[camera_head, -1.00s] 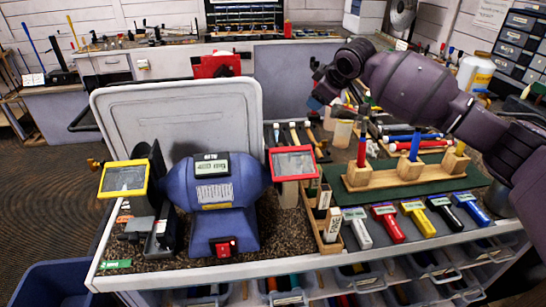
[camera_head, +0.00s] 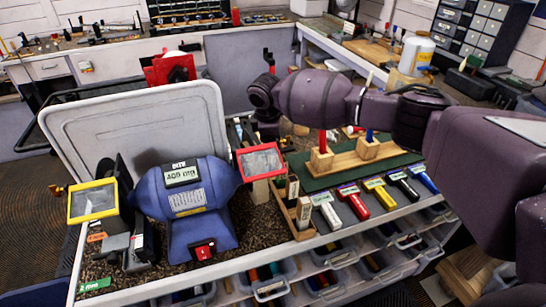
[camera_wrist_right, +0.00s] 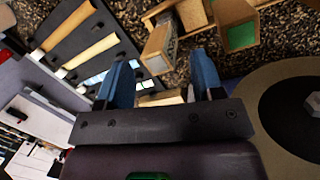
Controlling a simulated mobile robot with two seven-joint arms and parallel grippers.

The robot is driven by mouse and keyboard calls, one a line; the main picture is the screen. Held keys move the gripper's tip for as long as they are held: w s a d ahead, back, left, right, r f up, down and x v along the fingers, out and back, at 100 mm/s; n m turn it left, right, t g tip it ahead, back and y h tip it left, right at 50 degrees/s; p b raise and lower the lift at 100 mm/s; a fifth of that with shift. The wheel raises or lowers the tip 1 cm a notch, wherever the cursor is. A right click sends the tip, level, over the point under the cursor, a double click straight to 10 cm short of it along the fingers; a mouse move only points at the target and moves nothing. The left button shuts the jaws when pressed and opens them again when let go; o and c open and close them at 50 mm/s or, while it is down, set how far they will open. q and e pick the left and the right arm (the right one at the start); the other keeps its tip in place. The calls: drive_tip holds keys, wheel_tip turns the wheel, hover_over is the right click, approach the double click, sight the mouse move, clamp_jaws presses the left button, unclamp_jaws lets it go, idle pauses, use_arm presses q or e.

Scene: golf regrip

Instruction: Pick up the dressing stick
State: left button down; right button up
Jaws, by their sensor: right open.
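My right gripper (camera_wrist_right: 162,72) is open, with its two blue fingers apart in the right wrist view. In the head view my right arm (camera_head: 315,97) reaches in from the right, and its wrist is above the tools behind the red-framed shield. A narrow wooden tray (camera_head: 274,200) beside the grinder holds small upright blocks, including a pale labelled block (camera_head: 304,212). I cannot tell for sure which piece is the dressing stick. A wooden piece with a grey face (camera_wrist_right: 158,48) lies just beyond the fingers in the wrist view, apart from them. My left gripper is out of view.
The blue bench grinder (camera_head: 187,195) stands left, with a red-framed shield (camera_head: 261,162). Its wheel (camera_wrist_right: 285,105) is close on the right in the wrist view. Wooden-handled tools (camera_wrist_right: 85,52) lie on the left there. Coloured labelled tools (camera_head: 353,202) line the front edge.

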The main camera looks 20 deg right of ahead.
drive_tip(key=shift+w+d+f, duration=0.1)
drive_tip(key=shift+f, duration=0.55)
drive_tip(key=shift+w+d+f, duration=0.1)
drive_tip(key=shift+f, duration=0.55)
drive_tip(key=shift+c, duration=0.2)
drive_tip(key=shift+r, duration=0.1)
drive_tip(key=c, duration=0.9)
drive_tip(key=shift+c, duration=0.2)
